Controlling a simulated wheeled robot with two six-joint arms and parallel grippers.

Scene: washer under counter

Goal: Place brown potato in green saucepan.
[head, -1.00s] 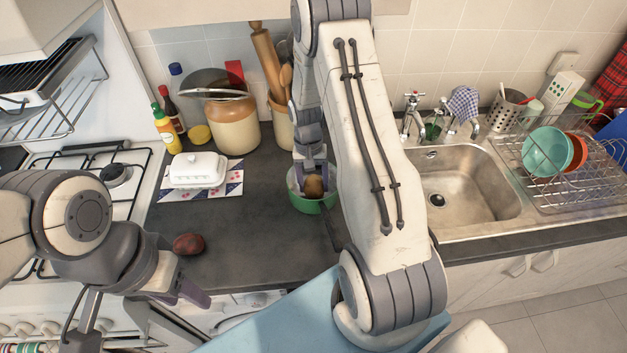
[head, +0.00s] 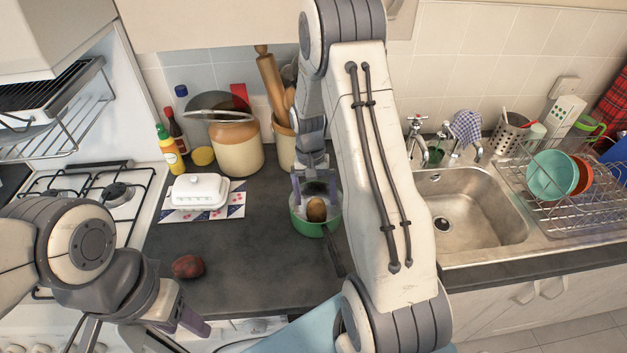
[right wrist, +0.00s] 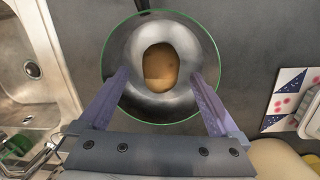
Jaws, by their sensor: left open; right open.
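The brown potato (head: 316,209) lies inside the green saucepan (head: 303,225), which stands on the dark counter with its handle toward the front. In the right wrist view the potato (right wrist: 161,67) rests on the bottom of the saucepan (right wrist: 117,94). My right gripper (head: 316,192) is open above the pan, its fingers apart on either side of the potato and clear of it. It also shows in the right wrist view (right wrist: 160,82). My left gripper (head: 185,335) is open and empty at the counter's front left, near the stove.
A reddish potato (head: 188,266) lies on the counter's left. A white butter dish (head: 198,191) stands on a patterned mat (head: 237,207). Jars and bottles stand behind. The sink (head: 478,210) and dish rack (head: 600,205) are to the right. The middle of the counter is clear.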

